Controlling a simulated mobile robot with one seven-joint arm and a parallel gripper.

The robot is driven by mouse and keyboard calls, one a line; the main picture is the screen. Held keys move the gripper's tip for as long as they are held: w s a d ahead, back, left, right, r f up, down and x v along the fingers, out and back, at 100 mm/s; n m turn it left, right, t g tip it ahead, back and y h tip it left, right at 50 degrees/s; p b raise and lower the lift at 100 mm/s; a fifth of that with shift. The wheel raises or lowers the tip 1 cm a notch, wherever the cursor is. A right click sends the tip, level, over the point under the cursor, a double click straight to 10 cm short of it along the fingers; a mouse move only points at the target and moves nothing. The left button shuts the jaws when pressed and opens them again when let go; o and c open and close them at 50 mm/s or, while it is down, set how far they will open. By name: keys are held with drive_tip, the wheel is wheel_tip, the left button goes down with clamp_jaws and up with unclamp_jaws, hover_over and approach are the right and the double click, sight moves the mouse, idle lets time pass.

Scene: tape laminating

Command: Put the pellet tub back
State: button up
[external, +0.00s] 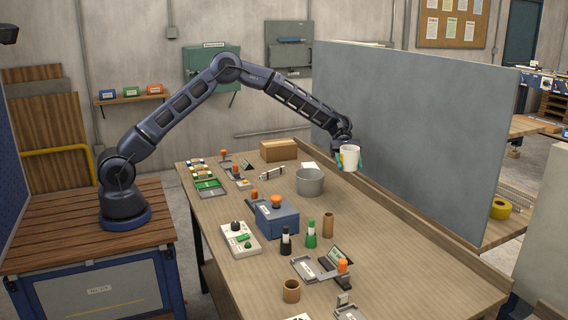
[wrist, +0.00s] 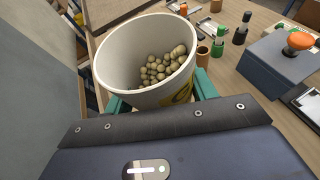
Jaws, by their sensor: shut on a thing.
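The pellet tub is a white, open-topped tub (external: 350,158) with a yellow mark on its side. In the wrist view the tub (wrist: 118,62) holds several round tan pellets (wrist: 160,70) and is tilted in that picture. My gripper (external: 349,160) is shut on the tub, with a teal finger on each side of it. The fingers also show in the wrist view (wrist: 160,90). In the external view the tub looks roughly upright and is held above the back right part of the workbench (external: 400,250). The side of the tub facing my wrist is partly hidden.
A grey round container (external: 310,182) stands on the bench, left of and below the tub. A cardboard box (external: 279,150) is farther back. A tall grey partition (external: 420,130) rises close behind the tub. A blue box with an orange button (external: 277,218) and several bottles stand nearer the front.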

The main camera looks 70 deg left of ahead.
sight(348, 160)
drive_tip(key=shift+s+d+r, duration=0.45)
drive_tip(key=shift+s+d, duration=0.05)
drive_tip(key=shift+d, duration=0.15)
drive_tip(key=shift+s+d+r, duration=0.4)
drive_tip(key=shift+s+d, duration=0.05)
drive_tip(key=shift+d, duration=0.15)
drive_tip(key=shift+s+d, duration=0.15)
drive_tip(key=shift+d, duration=0.05)
wheel_tip(348, 160, down, 20)
drive_tip(key=shift+r, duration=0.15)
drive_tip(key=o, duration=1)
